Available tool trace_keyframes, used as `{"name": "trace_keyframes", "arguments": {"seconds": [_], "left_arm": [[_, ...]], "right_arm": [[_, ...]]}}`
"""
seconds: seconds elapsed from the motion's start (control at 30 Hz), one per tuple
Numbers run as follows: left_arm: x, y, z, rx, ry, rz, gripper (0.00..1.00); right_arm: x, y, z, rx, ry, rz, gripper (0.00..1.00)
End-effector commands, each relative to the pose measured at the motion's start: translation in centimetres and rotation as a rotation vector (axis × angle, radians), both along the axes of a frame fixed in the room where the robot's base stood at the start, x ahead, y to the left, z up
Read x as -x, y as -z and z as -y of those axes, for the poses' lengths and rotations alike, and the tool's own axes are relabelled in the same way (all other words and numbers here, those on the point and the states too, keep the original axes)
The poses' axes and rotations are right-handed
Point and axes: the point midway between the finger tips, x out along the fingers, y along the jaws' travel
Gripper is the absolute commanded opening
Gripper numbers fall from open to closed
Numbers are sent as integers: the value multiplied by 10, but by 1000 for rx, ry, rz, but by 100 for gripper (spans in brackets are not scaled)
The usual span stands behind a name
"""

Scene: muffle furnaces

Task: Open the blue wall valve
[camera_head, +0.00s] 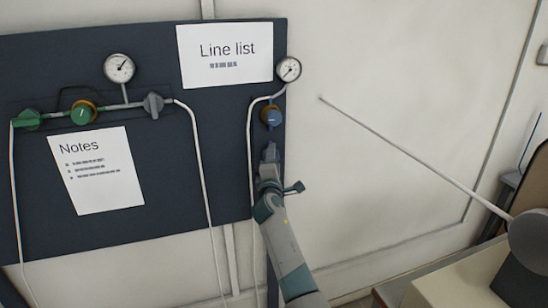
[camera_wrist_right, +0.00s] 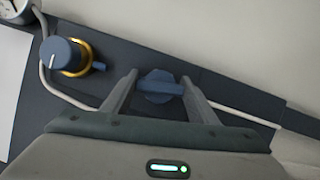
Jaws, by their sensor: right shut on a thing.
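The blue wall valve (camera_wrist_right: 160,86) has a winged handle and sits between my right gripper's fingers in the right wrist view. In the head view its blue-grey top (camera_head: 270,150) shows just beyond my right gripper (camera_head: 269,168), which hides the rest. My right gripper (camera_wrist_right: 159,84) is shut on the handle, one finger at each end. The handle lies crosswise between the fingers. My left gripper is not in view.
A blue knob with a gold ring (camera_head: 272,116) is just above the valve, below a gauge (camera_head: 288,69). At left on the dark panel (camera_head: 160,75) are a green knob (camera_head: 84,112), a grey valve (camera_head: 153,105) and another gauge (camera_head: 119,68). White tubes hang down.

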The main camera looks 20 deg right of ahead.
Motion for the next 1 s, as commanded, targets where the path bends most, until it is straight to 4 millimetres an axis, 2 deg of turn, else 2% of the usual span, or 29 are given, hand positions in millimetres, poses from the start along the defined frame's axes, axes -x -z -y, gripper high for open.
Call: {"name": "trace_keyframes", "arguments": {"seconds": [0.3, 0.87, 0.9, 0.97, 1.0], "left_arm": [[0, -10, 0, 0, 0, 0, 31], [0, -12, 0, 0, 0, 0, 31], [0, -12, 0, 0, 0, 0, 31], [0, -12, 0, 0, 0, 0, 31], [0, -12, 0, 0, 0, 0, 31]], "right_arm": [[0, 0, 0, -173, 1, -8, 31], [0, 2, 1, -213, 1, -9, 31], [0, 2, 1, -213, 1, -9, 60], [0, 2, 1, -212, 1, -9, 72], [0, 2, 1, -212, 1, -9, 72]]}}
